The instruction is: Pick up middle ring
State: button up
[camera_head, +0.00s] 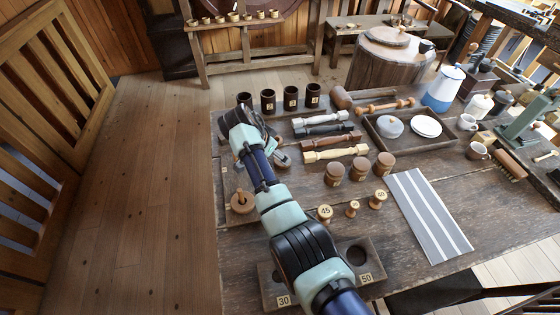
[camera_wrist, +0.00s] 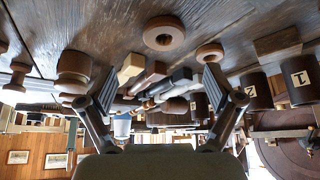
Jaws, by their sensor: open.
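In the wrist view, a brown wooden ring (camera_wrist: 163,33) with a dark central hole lies on the table, above the gap between my fingers. A smaller-looking wooden ring (camera_wrist: 209,53) lies to its right, near the right fingertip. My gripper (camera_wrist: 159,86) is open, with fingers wide apart and nothing between them; it is apart from the first ring. In the head view, a wooden ring (camera_head: 243,206) sits around a short peg, left of my arm. My arm hides much of this area, so I cannot tell which ring is the middle one there.
Dark numbered cups (camera_head: 290,98) stand behind the arm. Several turned spindles (camera_head: 334,154) and brown jars (camera_head: 334,174) are to its right. Small wooden spools (camera_head: 325,213) and a block with round holes (camera_head: 367,270) are near the front. A striped cloth (camera_head: 428,215) lies right.

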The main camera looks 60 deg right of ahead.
jog(key=shift+b+x, duration=0.55)
jog(key=shift+x, duration=0.7)
jog(key=b+x, duration=0.2)
jog(key=x, duration=0.1)
jog(key=b+x, duration=0.2)
jog(key=shift+w+f, duration=0.2)
jog(key=shift+w, duration=0.2)
jog(key=shift+a, duration=0.1)
jog(key=c, duration=1)
